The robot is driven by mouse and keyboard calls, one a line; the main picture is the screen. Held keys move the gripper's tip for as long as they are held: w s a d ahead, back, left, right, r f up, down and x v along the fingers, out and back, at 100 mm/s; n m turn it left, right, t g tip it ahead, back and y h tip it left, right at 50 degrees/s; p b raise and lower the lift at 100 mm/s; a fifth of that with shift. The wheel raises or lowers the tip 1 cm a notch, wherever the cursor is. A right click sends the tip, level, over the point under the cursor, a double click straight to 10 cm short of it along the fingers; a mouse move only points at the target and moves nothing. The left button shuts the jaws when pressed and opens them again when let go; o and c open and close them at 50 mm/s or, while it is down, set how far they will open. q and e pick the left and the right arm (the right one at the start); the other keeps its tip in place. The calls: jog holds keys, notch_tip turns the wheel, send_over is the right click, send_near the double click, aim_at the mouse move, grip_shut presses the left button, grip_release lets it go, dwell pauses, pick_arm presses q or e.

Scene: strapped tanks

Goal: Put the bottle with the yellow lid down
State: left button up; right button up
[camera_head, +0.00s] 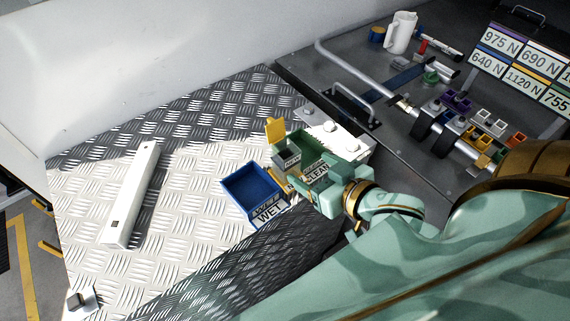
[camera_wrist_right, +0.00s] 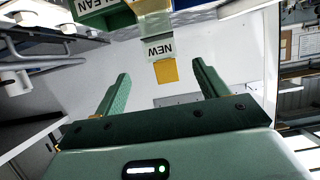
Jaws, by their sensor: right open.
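My right gripper (camera_head: 335,186) is open beside the green bin marked CLEAN (camera_head: 312,142). In the right wrist view its two green fingers (camera_wrist_right: 160,80) are spread, with nothing seen held between them. My left gripper is not in view.
A blue bin marked WET (camera_head: 252,185) stands left of the green bin. A long white bar (camera_head: 133,195) lies on the tread plate (camera_head: 190,185), with free room between it and the bins. Pipes (camera_head: 365,75), a white jug (camera_head: 401,33) and small coloured boxes are at right.

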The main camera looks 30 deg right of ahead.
send_near(280, 151)
jog(key=p+x, duration=0.1)
jog(key=x, duration=0.2)
jog(key=shift+w+r, duration=0.15)
jog(key=shift+w, duration=0.05)
jog(key=x, duration=0.6)
jog(key=shift+f+p, duration=0.3)
jog(key=shift+f, duration=0.05)
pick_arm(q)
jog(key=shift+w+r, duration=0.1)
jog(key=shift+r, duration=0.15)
pick_arm(e)
jog(key=shift+s, duration=0.15)
jog(key=shift+s, duration=0.1)
jog(key=c, duration=1.4)
jog(key=shift+r, duration=0.1)
